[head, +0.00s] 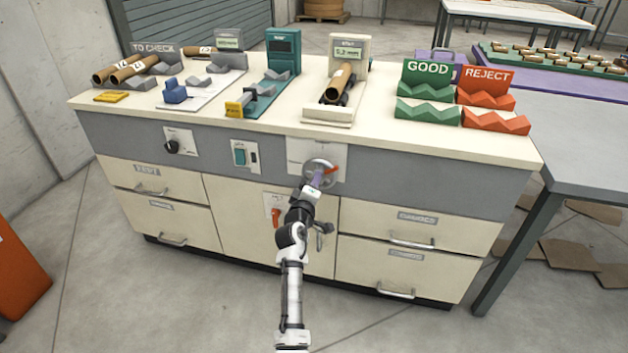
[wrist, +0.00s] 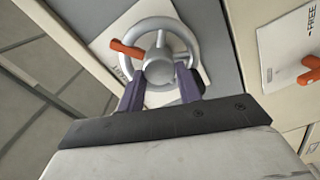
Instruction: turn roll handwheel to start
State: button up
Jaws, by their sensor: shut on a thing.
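The roll handwheel (head: 318,173) is a grey metal wheel on a white plate (head: 300,152) in the grey front panel of the bench. In the wrist view the handwheel (wrist: 157,45) shows a round hub, spokes and an orange handle (wrist: 127,49) at its left. In the head view the orange handle (head: 330,170) shows at the wheel's right. My gripper (head: 317,182) is at the wheel. In the wrist view its two purple fingers (wrist: 160,88) are shut on the lower part of the wheel. The plate's lettering is partly hidden.
A red lever (head: 276,215) on a white plate sits below left of the wheel; it also shows in the wrist view (wrist: 311,70). A black knob (head: 172,146) and a teal switch (head: 240,154) are further left. Drawer handles stick out below. The bench top holds gauges and tubes.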

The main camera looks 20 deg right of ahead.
jog(key=n+p, duration=0.5)
jog(key=n, duration=0.6)
jog(key=shift+f, duration=0.1)
jog(key=shift+p, duration=0.3)
jog(key=o, duration=1)
jog(key=v, duration=1.3)
jog(key=shift+s+a, duration=0.25)
jog(key=shift+s, duration=0.1)
